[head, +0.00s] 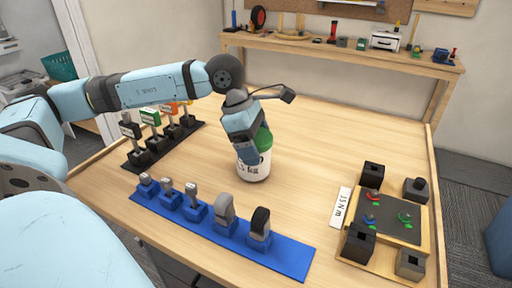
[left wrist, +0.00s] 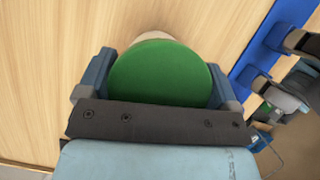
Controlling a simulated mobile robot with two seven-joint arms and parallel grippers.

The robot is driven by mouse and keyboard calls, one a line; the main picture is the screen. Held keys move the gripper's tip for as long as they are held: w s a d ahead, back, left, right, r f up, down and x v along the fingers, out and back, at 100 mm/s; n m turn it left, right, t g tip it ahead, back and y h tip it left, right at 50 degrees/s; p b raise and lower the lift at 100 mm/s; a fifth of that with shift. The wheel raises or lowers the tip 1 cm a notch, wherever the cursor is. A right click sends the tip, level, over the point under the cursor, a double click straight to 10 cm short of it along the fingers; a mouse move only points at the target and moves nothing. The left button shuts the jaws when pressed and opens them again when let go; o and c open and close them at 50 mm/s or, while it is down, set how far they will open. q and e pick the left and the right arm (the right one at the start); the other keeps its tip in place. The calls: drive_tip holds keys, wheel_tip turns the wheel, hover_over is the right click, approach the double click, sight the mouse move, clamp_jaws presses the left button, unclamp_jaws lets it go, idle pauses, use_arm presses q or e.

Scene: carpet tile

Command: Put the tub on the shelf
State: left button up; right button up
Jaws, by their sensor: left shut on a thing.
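The tub (head: 254,166) is white with dark lettering and a green lid, and it is upright at the middle of the wooden table. My left gripper (head: 246,143) reaches it from above and is shut on it, its fingers hiding part of the tub's left side. In the left wrist view the green lid of the tub (left wrist: 162,74) sits between the two blue fingers of my left gripper (left wrist: 158,78). I cannot tell whether the tub touches the table. The shelf (head: 340,48) is a raised wooden ledge along the table's back. My right gripper is not in view.
A blue mat (head: 285,255) with several tools on blue stands lies in front of the tub. A black rack (head: 150,160) with tags stands left. A wooden tray (head: 385,259) with dark blocks is at right. Small tools and boxes occupy parts of the shelf; the table behind the tub is clear.

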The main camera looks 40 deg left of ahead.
use_arm(q)
drive_tip(key=shift+f, duration=0.3)
drive_tip(key=shift+f, duration=0.1)
drive_tip(key=shift+f, duration=0.15)
drive_tip(key=o, duration=1)
drive_tip(key=shift+o, duration=0.2)
